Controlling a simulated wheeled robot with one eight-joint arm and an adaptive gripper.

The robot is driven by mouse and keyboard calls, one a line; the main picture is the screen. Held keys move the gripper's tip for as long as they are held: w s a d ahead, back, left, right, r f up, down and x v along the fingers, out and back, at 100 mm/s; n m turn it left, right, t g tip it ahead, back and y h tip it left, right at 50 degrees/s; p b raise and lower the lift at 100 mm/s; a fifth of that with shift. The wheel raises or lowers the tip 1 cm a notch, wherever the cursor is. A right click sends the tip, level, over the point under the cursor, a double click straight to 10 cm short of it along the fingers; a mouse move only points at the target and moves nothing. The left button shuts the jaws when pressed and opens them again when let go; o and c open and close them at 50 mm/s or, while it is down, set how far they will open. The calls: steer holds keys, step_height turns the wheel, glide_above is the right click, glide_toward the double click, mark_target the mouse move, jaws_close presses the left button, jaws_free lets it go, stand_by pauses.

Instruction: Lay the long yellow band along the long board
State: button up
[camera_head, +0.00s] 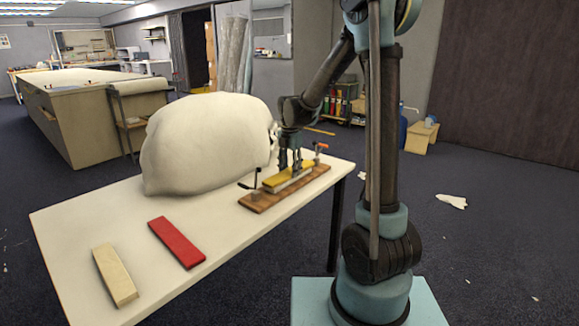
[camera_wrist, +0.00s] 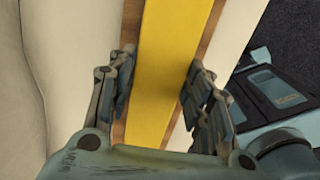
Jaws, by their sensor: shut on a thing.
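The long yellow band (camera_head: 274,183) lies lengthwise over the brown long board (camera_head: 260,204) near the table's right end. A pale strip shows along the band's near side, between it and the board. My gripper (camera_head: 290,168) points down with its fingers at the band's sides. In the wrist view the band (camera_wrist: 168,40) runs between the fingers of my gripper (camera_wrist: 160,65), which is shut on it. Brown board edges (camera_wrist: 131,18) show along both sides, roughly parallel to the band. Whether the band touches what is under it cannot be told.
A dark clamp-like handle (camera_head: 249,183) stands at the board's left end and a red-tipped one (camera_head: 320,147) at its right end. A large white bulky lump (camera_head: 205,145) sits behind. A red bar (camera_head: 177,243) and a cream bar (camera_head: 115,275) lie on the white table (camera_head: 75,225).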

steer(key=shift+f, duration=0.15)
steer(key=o, duration=1.2)
steer(key=shift+c, duration=0.2)
